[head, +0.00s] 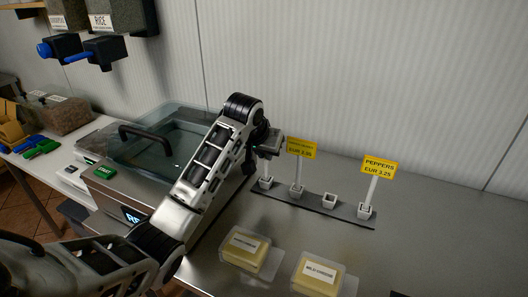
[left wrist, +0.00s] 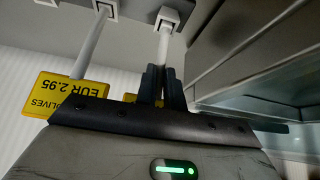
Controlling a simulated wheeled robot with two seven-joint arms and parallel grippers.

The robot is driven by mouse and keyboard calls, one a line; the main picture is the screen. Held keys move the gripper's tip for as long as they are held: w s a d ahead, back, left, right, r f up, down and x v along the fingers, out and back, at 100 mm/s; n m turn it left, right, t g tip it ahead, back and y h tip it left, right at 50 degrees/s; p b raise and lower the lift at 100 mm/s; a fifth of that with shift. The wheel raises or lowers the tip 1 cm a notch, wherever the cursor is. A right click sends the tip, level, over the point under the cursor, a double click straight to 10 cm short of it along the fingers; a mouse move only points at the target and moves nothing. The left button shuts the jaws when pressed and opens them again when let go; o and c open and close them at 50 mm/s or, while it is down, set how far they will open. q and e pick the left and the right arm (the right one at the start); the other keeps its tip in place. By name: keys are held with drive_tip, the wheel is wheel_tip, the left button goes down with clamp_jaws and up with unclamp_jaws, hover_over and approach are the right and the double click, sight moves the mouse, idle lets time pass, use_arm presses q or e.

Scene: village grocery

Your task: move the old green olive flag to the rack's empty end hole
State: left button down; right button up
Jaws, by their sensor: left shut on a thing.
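My left gripper (head: 268,146) is shut on the white post (left wrist: 163,46) of a flag at the left end of the rack (head: 317,205). The post's lower end meets the left end socket (head: 265,184) and looks upright in it. The held flag's yellow card (left wrist: 130,97) is almost wholly hidden by the gripper, so its text cannot be read. Beside it stands a yellow flag (head: 302,148) in the second socket; the left wrist view shows its card (left wrist: 66,97) reading OLIVES EUR 2.95. My right gripper is not in view.
A PEPPERS EUR 3.25 flag (head: 379,165) stands in the right end socket. Two labelled tubs (head: 247,249) (head: 318,273) sit in front of the rack. A scale or case with a glass lid (head: 165,145) stands left. The counter right of the rack is clear.

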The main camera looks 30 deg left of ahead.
use_arm(q)
drive_tip(key=shift+f, duration=0.2)
drive_tip(key=c, duration=1.4)
unclamp_jaws()
drive_tip(key=shift+c, duration=0.2)
drive_tip(key=shift+c, duration=0.4)
drive_tip(key=shift+s+d, duration=0.1)
drive_tip(key=shift+s, duration=0.8)
